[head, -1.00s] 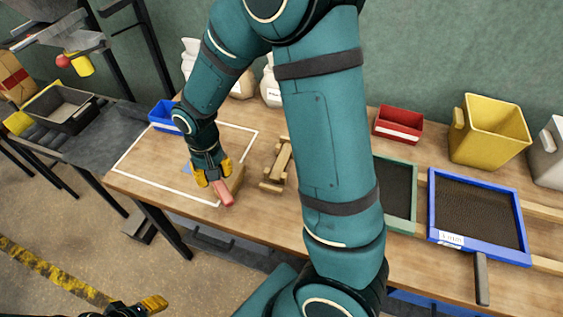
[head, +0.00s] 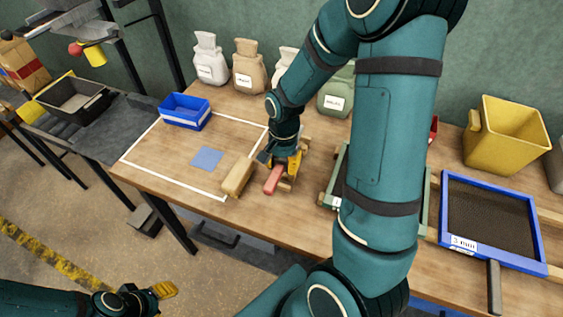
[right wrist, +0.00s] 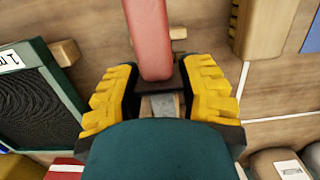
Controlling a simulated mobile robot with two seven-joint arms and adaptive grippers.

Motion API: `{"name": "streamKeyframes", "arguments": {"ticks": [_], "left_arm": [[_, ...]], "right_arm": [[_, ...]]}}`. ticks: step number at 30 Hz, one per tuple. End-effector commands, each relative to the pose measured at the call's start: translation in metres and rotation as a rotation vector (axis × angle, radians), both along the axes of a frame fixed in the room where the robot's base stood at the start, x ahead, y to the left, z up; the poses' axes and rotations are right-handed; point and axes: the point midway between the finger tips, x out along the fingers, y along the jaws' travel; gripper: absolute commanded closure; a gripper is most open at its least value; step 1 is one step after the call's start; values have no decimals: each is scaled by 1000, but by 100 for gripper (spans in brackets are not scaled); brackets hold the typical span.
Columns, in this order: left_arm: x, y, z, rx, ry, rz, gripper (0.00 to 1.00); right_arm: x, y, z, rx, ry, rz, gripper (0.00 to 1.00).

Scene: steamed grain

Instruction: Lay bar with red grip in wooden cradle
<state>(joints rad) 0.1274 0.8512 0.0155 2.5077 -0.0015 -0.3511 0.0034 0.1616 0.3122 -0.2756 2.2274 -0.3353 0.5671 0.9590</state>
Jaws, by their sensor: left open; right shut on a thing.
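The bar with red grip (head: 273,179) is held in my right gripper (head: 287,165), its red end sticking out toward the front of the bench. In the right wrist view the red grip (right wrist: 150,40) points away between the yellow fingers (right wrist: 162,98). The wooden cradle (head: 288,185) is right under the gripper and mostly hidden by it and the bar. I cannot tell whether the bar touches the cradle. My left gripper (head: 152,293) is open and empty, low at the left, away from the bench.
A wooden block (head: 237,176) lies left of the cradle, near a white outline with a blue square (head: 207,158). A blue bin (head: 186,111) and several sacks stand behind. A green-framed sieve (head: 336,180), blue-framed sieve (head: 494,260) and yellow bin (head: 503,135) are to the right.

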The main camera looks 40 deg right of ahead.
Motion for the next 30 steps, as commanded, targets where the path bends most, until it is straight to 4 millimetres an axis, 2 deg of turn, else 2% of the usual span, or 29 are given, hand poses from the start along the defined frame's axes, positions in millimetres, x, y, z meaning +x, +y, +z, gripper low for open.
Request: {"name": "streamKeyframes", "arguments": {"ticks": [19, 30], "left_arm": [[0, 0, 2, 0, 0, 0, 53], [0, 0, -7, 0, 0, 0, 53]], "right_arm": [[0, 2, 1, 0, -2, 2, 100], [-1, 1, -11, 0, -2, 2, 100]]}}
